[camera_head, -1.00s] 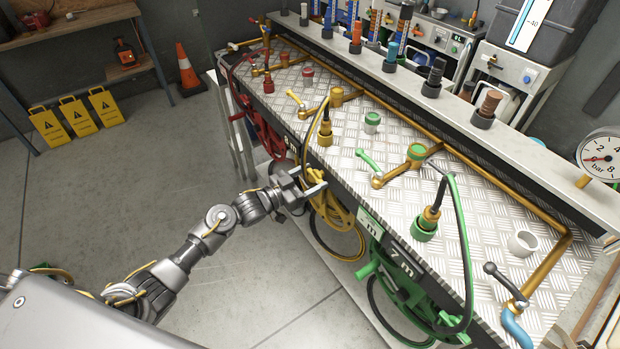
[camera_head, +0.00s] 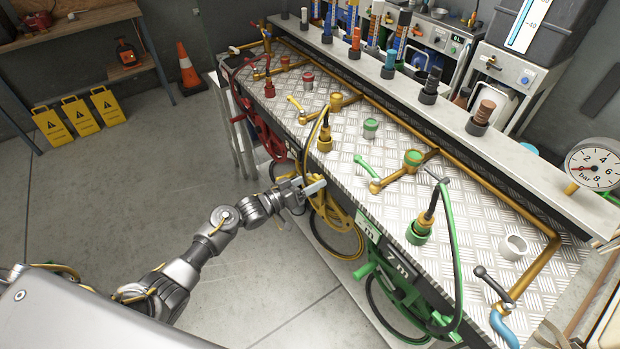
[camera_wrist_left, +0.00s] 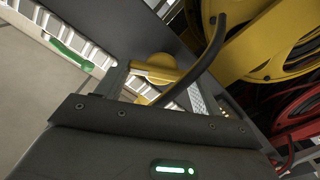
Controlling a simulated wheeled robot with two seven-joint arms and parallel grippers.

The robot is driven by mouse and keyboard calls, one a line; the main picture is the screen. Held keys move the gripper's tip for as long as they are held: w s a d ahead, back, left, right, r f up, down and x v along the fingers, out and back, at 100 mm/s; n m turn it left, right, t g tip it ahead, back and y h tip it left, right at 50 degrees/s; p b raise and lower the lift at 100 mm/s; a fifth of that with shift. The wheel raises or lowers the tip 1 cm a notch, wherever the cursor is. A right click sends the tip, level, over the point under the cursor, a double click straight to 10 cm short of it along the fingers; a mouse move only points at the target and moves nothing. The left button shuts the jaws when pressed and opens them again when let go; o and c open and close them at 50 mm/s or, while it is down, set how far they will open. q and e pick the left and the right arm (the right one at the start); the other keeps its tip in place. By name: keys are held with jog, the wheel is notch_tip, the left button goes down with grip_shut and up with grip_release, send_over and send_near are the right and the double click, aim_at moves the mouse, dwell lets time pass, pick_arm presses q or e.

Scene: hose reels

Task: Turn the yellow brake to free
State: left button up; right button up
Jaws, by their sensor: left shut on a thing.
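The yellow brake (camera_wrist_left: 155,67) shows in the left wrist view as a yellow knob with a short handle, between my finger pads. In the head view it is mostly hidden by my gripper, at the bench's front edge by the yellow reel. My left gripper (camera_head: 312,187) is shut on the yellow brake. The yellow reel (camera_head: 333,212) with its coiled hose hangs at the bench's front below the gripper; it also shows in the left wrist view (camera_wrist_left: 238,48). My right gripper is in neither view.
The green reel (camera_head: 388,275) hangs to the right and the red reel (camera_head: 262,132) to the left. The bench top (camera_head: 455,195) carries brass valves and hose fittings. A pressure gauge (camera_head: 594,166) stands at the far right. The floor in front is clear.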

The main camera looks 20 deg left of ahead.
pick_arm(q)
jog(key=n+p, duration=0.3)
jog(key=n, duration=0.3)
jog(key=shift+w+a+r+n, duration=0.1)
jog(key=shift+n, duration=0.2)
jog(key=n+p, duration=0.2)
jog(key=n, duration=0.3)
jog(key=shift+f, duration=0.2)
jog(key=shift+n, duration=0.3)
jog(key=o, duration=1)
jog(key=v, duration=1.1)
